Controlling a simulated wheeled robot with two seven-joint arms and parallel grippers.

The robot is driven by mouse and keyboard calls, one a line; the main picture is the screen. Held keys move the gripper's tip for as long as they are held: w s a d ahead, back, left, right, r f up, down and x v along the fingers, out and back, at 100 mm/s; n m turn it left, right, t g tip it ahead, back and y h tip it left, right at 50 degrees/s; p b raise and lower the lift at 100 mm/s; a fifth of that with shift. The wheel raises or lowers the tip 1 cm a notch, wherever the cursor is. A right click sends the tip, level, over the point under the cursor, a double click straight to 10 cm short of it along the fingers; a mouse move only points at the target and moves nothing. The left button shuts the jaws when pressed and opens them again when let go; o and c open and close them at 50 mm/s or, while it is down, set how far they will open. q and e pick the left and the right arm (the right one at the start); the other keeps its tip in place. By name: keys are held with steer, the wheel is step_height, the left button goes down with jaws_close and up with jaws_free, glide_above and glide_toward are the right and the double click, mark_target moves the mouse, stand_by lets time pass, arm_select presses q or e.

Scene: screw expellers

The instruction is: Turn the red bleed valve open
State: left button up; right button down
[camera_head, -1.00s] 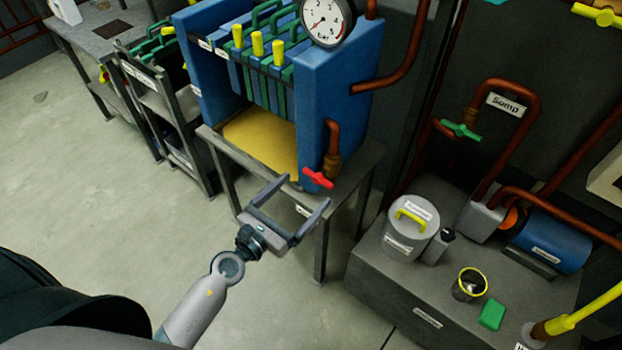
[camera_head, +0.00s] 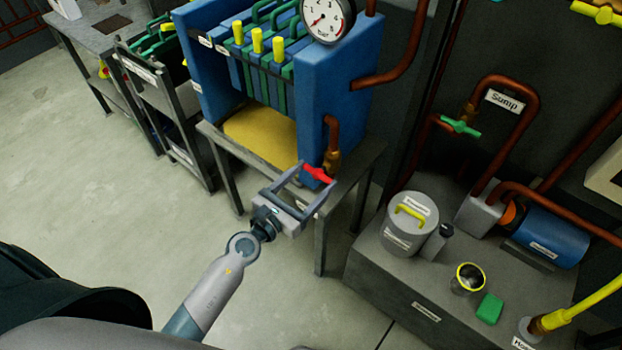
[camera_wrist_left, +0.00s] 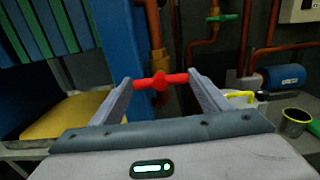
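My left gripper (camera_head: 315,175) is open, with one finger toward each end of the handle. In the left wrist view the red handle (camera_wrist_left: 161,81) lies level between the two finger tips, close to both. I cannot tell whether the fingers touch it. My right gripper is not in view.
The blue filter press (camera_head: 335,90) stands on a grey table (camera_head: 352,165), with a pressure gauge (camera_head: 327,18) on top. A grey pot (camera_head: 408,222) and a blue motor (camera_head: 550,238) sit on a low plinth to the right. The floor at left is clear.

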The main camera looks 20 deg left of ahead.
arm_select(q)
steer(key=shift+n, duration=0.5)
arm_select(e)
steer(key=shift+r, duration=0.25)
arm_select(q)
steer(key=shift+p, duration=0.3)
steer(key=shift+n, duration=0.9)
steer(key=shift+n+p, duration=0.4)
steer(key=n+p, duration=0.1)
steer(key=n, duration=0.5)
steer(key=shift+w+a+p, duration=0.1)
steer(key=shift+a+p, duration=0.05)
steer(key=shift+p, duration=0.25)
steer(key=n, duration=0.3)
steer(key=n+p, duration=0.1)
steer(key=n, duration=0.1)
steer(key=n+p, duration=0.1)
steer(key=n, duration=0.2)
steer(key=shift+f+n, duration=0.25)
steer(key=shift+n, duration=0.05)
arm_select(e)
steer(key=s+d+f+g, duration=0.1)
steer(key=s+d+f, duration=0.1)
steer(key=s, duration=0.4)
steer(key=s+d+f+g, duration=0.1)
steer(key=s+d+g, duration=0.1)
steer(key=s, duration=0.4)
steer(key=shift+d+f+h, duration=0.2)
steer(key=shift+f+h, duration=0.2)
